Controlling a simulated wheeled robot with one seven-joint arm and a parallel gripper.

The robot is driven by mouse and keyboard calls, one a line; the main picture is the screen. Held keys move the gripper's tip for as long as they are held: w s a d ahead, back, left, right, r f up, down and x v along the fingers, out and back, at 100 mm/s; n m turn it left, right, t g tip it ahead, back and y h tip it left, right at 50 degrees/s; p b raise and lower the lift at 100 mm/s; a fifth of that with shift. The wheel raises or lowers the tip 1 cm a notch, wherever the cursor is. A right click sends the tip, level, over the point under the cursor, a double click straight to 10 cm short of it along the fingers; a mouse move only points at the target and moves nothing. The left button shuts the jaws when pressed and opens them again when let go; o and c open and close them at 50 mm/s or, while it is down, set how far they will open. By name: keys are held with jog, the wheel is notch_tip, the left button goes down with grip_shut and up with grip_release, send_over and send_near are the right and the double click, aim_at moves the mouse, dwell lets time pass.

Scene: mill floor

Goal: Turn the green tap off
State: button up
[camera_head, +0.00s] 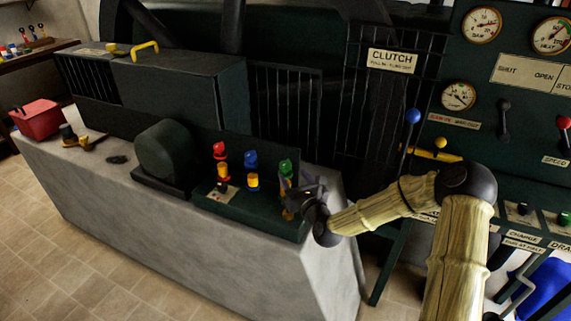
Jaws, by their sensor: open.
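The green tap (285,167) stands at the right end of a row of coloured taps on a dark box on the stone bench. Its green top shows; its lower part is partly hidden by my gripper. My gripper (290,200) is open, close beside the green tap on its right and front side. I cannot tell whether the fingers touch it. A blue tap (251,160) and a red tap (219,151) stand to its left, with yellow parts below them.
A dark rounded housing (165,155) stands left of the taps. A red toolbox (37,117) sits at the bench's left end. A blue-knobbed clutch lever (412,117) and a gauge panel (505,65) are at the right. Tiled floor (80,240) lies clear in front.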

aim_at(288, 167)
jog(key=x, duration=0.8)
jog(key=shift+f, duration=0.1)
jog(key=c, duration=0.9)
